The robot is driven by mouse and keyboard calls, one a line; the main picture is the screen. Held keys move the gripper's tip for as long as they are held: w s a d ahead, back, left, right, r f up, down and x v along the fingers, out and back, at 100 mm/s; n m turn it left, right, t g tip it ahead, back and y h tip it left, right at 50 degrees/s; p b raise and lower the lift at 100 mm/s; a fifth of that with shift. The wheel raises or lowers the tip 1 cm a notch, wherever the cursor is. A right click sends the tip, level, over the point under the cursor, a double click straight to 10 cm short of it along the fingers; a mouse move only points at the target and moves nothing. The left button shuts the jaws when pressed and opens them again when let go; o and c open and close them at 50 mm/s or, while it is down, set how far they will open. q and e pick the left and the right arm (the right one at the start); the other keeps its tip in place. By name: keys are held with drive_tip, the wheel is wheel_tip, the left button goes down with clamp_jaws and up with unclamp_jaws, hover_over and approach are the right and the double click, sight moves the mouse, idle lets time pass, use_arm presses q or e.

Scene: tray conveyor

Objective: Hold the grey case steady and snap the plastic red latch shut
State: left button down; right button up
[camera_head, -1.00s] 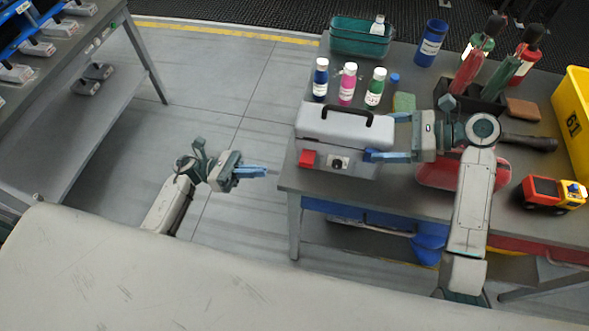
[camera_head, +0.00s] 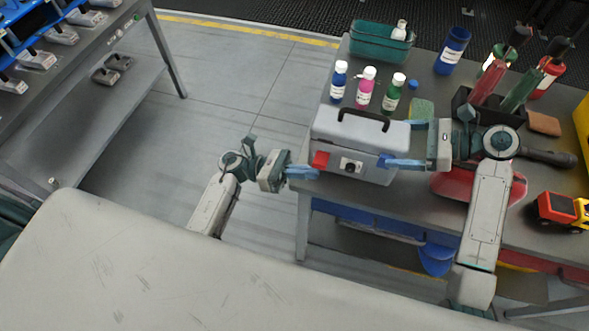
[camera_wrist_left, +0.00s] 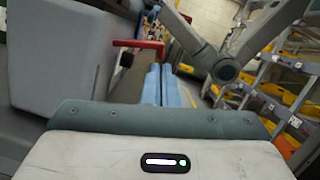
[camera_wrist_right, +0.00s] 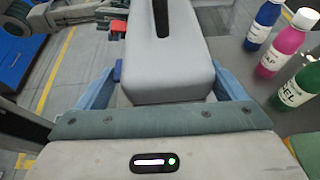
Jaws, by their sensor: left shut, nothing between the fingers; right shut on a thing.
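The grey case (camera_head: 360,145) sits on the workbench with its black handle (camera_head: 365,120) on top. Its red latch (camera_head: 319,159) is at the front left and stands out from the case wall in the left wrist view (camera_wrist_left: 140,44). My right gripper (camera_head: 390,143) is shut across the right end of the case, one finger on each side in the right wrist view (camera_wrist_right: 165,80). My left gripper (camera_head: 316,173) is shut and empty, its tips just below and in front of the red latch. I cannot tell whether they touch it.
A blue latch (camera_wrist_right: 118,70) is at the front right of the case. Several bottles (camera_head: 364,94) and a green bin (camera_head: 378,47) stand behind it. A toy truck (camera_head: 560,210) is at the right. The floor left of the workbench (camera_head: 440,205) is clear.

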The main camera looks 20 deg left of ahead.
use_arm(q)
drive_tip(key=shift+s+r+n+t, duration=0.1)
drive_tip(key=shift+r+n+t, duration=0.3)
drive_tip(key=shift+n, duration=0.8)
drive_tip(key=shift+s+r+n+t+y, duration=0.1)
drive_tip(key=shift+r+n+t+y, duration=0.25)
drive_tip(key=shift+n, duration=0.65)
drive_tip(key=r+n, duration=0.1)
drive_tip(key=n, duration=0.2)
drive_tip(key=w+r+n+t+y, duration=0.1)
drive_tip(key=n, duration=0.1)
drive_tip(key=r+n, duration=0.2)
drive_tip(key=n, duration=0.1)
drive_tip(key=shift+w+r+n+t+y, duration=0.1)
drive_tip(key=shift+w+n+t+y, duration=0.15)
drive_tip(key=shift+n+t+y, duration=0.1)
drive_tip(key=v, duration=0.9)
drive_tip(key=shift+s+a+r, duration=0.2)
drive_tip(key=shift+a+r, duration=0.2)
